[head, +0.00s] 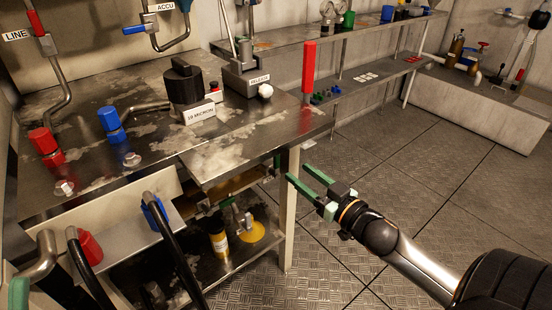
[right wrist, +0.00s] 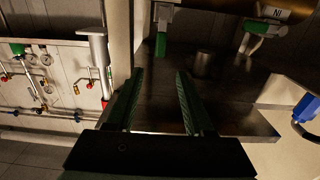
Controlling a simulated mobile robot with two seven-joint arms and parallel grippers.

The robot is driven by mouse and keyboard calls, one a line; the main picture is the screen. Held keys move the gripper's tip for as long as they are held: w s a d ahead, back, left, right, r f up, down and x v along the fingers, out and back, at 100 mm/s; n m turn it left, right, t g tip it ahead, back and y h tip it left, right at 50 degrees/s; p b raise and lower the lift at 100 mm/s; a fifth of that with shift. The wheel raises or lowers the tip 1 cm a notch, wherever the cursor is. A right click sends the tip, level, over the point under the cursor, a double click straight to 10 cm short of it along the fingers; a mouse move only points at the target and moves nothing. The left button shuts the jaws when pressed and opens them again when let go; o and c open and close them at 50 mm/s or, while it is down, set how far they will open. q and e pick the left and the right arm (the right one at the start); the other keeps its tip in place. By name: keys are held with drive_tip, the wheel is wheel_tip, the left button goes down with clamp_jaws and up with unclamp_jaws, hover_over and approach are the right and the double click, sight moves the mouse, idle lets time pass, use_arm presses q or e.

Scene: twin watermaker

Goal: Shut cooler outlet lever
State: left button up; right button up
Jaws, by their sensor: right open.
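My right gripper (head: 297,171) is open and empty, its green fingers pointing left beside the bench's front leg. In the right wrist view its fingers (right wrist: 160,72) are spread. Beyond them, a green lever handle (right wrist: 162,44) hangs from a pale fitting, apart from the fingers. A second green-handled lever (right wrist: 250,43) is at the right, by a brass body (right wrist: 290,8) with an upside-down "IN" label. In the head view a green handle (head: 278,162) shows under the bench edge. I cannot tell for certain which lever is the outlet's.
The steel bench (head: 240,150) overhangs the levers, with a pale leg (head: 289,215) close to my fingers. A yellow-labelled bottle (head: 219,240) stands on the lower shelf. Black hoses (head: 176,245) cross the lower left. The floor (head: 400,190) to the right is clear.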

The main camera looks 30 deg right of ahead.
sight(278, 157)
drive_tip(key=w+b, duration=0.1)
drive_tip(key=w, duration=0.5)
drive_tip(key=w+b, duration=0.1)
drive_tip(key=w, duration=0.2)
drive_tip(key=shift+w+a+b, duration=0.35)
drive_tip(key=shift+w+a, duration=0.05)
clamp_jaws()
idle(1.1)
